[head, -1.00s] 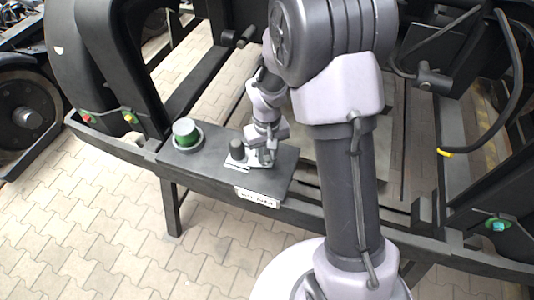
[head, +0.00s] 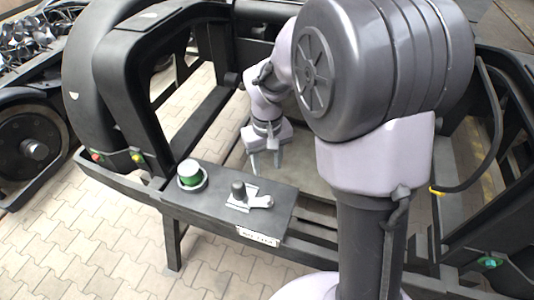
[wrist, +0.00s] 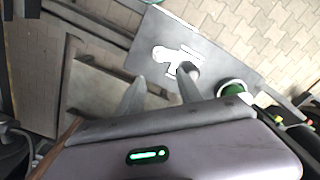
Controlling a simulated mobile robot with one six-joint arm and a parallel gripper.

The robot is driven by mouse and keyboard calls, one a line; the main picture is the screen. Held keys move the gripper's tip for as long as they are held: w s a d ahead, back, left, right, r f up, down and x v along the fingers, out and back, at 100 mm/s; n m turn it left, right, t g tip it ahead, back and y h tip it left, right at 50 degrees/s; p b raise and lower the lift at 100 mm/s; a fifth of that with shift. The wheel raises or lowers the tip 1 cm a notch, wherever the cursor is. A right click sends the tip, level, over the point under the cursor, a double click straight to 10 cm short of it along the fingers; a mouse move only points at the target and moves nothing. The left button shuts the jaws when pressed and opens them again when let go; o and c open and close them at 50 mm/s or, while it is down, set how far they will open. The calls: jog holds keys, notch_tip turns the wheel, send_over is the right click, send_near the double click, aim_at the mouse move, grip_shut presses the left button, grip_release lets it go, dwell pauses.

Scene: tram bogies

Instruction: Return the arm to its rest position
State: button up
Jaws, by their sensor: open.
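My gripper (head: 267,166) is open and empty in the head view. It hangs with its fingers pointing down, behind and above the dark panel (head: 278,205). In the wrist view its two fingers (wrist: 157,92) stand apart with nothing between them. On the panel are a lever plate with a black knob (head: 238,189) and a light handle (head: 262,201), apart from my gripper. The knob (wrist: 187,70) and the light handle (wrist: 163,56) also show in the wrist view.
A green button (head: 190,172) sits in a ring left of the lever plate. A white label (head: 258,237) is on the panel's front edge. Dark bogie frame beams (head: 140,185) and a wheel (head: 35,148) surround the area. Paved floor (head: 110,240) is clear in front.

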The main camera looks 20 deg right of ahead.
jog(key=shift+r, duration=0.6)
